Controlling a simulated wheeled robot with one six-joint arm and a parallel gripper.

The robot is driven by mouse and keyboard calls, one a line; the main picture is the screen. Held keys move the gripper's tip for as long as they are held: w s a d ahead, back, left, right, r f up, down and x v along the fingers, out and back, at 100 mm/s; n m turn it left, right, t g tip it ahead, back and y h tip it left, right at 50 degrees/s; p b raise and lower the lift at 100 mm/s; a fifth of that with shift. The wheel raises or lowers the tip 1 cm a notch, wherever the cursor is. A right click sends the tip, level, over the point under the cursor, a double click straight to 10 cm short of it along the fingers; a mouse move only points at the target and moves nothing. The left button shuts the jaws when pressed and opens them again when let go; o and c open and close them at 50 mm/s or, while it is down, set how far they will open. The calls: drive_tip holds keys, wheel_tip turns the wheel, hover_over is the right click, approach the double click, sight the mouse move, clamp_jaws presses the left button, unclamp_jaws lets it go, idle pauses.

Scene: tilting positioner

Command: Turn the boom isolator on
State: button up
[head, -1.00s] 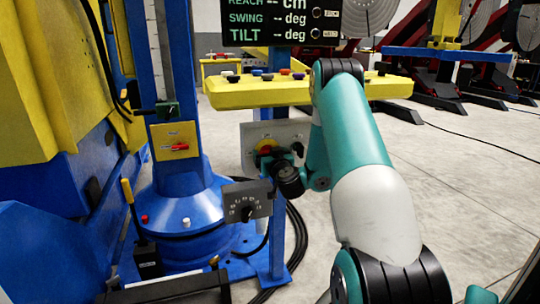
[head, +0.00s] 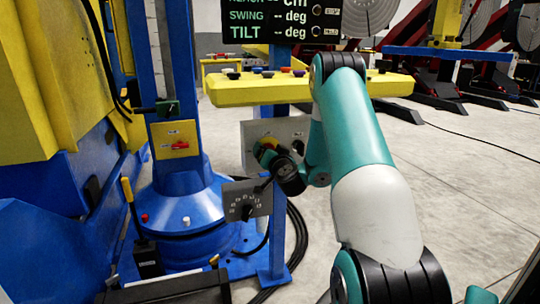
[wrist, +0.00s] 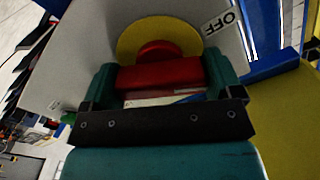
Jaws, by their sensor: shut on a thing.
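The isolator is a grey panel (head: 290,128) below the yellow console, with a red handle (wrist: 160,73) on a round yellow plate (wrist: 133,38). An OFF label (wrist: 219,22) shows at the panel's upper right in the wrist view. My gripper (wrist: 162,80) has its teal fingers on both sides of the red handle and is shut on it. In the head view my gripper (head: 266,152) is at the panel and hides most of the handle. I cannot read the panel's name or see an ON mark.
A yellow console (head: 255,92) with several knobs is above the panel. A grey dial box (head: 242,205) is just below my gripper. Another red handle on a yellow plate (head: 178,140) is on the blue column to the left. Open floor lies to the right.

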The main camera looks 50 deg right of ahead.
drive_tip(key=m, duration=0.6)
drive_tip(key=shift+m, duration=0.3)
drive_tip(key=m, duration=0.5)
drive_tip(key=shift+f+m+p, duration=0.1)
drive_tip(key=shift+m+p, duration=0.25)
drive_tip(key=shift+m, duration=0.05)
drive_tip(key=o, duration=0.7)
drive_tip(key=shift+o, duration=0.2)
